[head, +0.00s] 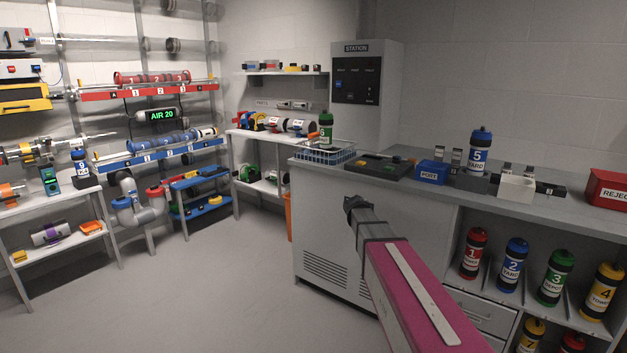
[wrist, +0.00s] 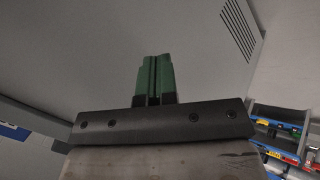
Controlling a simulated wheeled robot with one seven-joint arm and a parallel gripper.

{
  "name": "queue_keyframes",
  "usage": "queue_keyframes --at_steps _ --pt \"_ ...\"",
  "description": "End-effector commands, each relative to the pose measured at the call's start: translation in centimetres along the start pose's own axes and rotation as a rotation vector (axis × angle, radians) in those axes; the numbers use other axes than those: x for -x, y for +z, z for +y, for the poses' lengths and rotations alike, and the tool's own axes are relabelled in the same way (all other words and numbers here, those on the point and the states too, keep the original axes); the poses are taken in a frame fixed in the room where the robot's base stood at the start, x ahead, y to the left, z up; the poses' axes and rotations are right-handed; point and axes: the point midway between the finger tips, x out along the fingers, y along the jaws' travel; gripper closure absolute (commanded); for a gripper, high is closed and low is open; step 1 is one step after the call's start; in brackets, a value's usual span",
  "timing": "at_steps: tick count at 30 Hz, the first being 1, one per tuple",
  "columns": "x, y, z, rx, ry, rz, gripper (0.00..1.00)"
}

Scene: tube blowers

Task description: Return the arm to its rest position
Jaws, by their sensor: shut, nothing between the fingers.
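My arm reaches from the lower right of the head view toward the grey counter front. Its dark end (head: 352,204) is in front of the left part of the cabinet, below the counter top; the fingers cannot be made out there. In the wrist view my gripper (wrist: 153,75) shows two green fingers pressed together, with nothing between them. A plain grey surface fills most of the view beyond them, with a slotted vent (wrist: 240,30) at the upper right.
The counter (head: 420,190) holds a wire basket (head: 325,152), a dark tray (head: 379,166), a blue box (head: 432,172) and a blue bottle (head: 480,150). A red reject bin (head: 607,188) stands at right. Bottles fill the shelves below. The floor (head: 215,280) at left is clear.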

Motion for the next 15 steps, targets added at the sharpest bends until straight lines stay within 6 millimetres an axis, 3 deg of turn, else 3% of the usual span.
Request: queue_keyframes --at_steps 1,9,12,15 --pt "0.0 4.0 -1.6 -0.025 -0.049 -0.033 1.00" --pt "0.7 19.2 -9.5 -0.183 -0.326 -0.222 1.00" --pt "1.6 23.3 -11.8 -0.232 -0.410 -0.282 1.00" --pt "2.4 26.1 -13.3 -0.268 -0.471 -0.325 1.00"
